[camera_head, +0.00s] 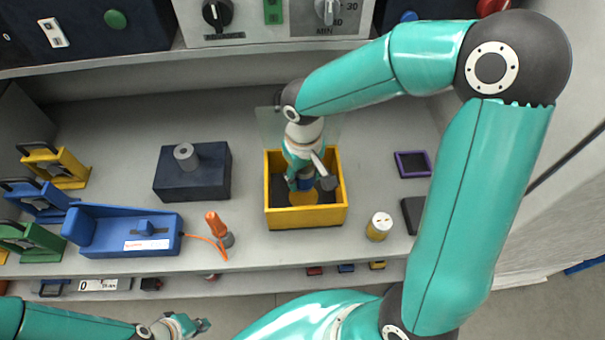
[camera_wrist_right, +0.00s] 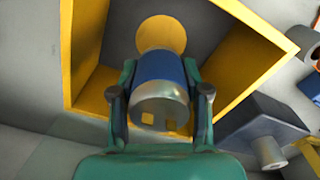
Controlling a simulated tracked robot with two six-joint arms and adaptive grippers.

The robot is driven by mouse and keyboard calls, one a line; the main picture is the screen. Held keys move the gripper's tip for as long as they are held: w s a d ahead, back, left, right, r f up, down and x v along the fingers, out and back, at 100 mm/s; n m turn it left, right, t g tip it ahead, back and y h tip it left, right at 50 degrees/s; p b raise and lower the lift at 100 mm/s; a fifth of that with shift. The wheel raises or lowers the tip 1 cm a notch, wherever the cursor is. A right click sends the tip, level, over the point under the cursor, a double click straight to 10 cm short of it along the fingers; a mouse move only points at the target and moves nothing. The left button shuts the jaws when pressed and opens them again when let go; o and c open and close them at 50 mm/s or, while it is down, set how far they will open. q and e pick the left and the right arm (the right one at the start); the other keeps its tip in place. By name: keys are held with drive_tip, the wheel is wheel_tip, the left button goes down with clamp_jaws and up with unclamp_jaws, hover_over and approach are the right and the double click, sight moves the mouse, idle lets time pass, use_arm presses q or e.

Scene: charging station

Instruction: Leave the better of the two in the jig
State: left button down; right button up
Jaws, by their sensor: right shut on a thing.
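My right gripper (camera_head: 304,182) is shut on a blue cylinder (camera_wrist_right: 158,75) with a silver end that bears two small yellow squares. It holds the cylinder over or inside the yellow bin (camera_head: 307,218); the exact height is hard to tell. A round yellow piece (camera_wrist_right: 161,35) lies beyond the cylinder, within the bin's outline. A dark block (camera_head: 192,186) with a grey hollow post (camera_head: 186,156), possibly the jig, stands left of the bin. A silver-topped cylinder with a yellow band (camera_head: 379,226) stands upright right of the bin. My left gripper (camera_head: 200,325) is at the lower left edge, its opening unclear.
A blue device (camera_head: 123,230) lies at left, beside an orange-handled probe (camera_head: 217,227) on a cord. Coloured clamp-like stands (camera_head: 55,167) line the left edge. A purple-rimmed dark pad (camera_head: 412,164) lies at right. A panel with knobs (camera_head: 217,13) runs along the back.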

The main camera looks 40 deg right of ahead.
sight(303, 196)
drive_tip(key=shift+f+b, duration=2.4)
drive_tip(key=shift+f, duration=0.35)
drive_tip(key=shift+a, duration=0.1)
drive_tip(key=o, duration=1.3)
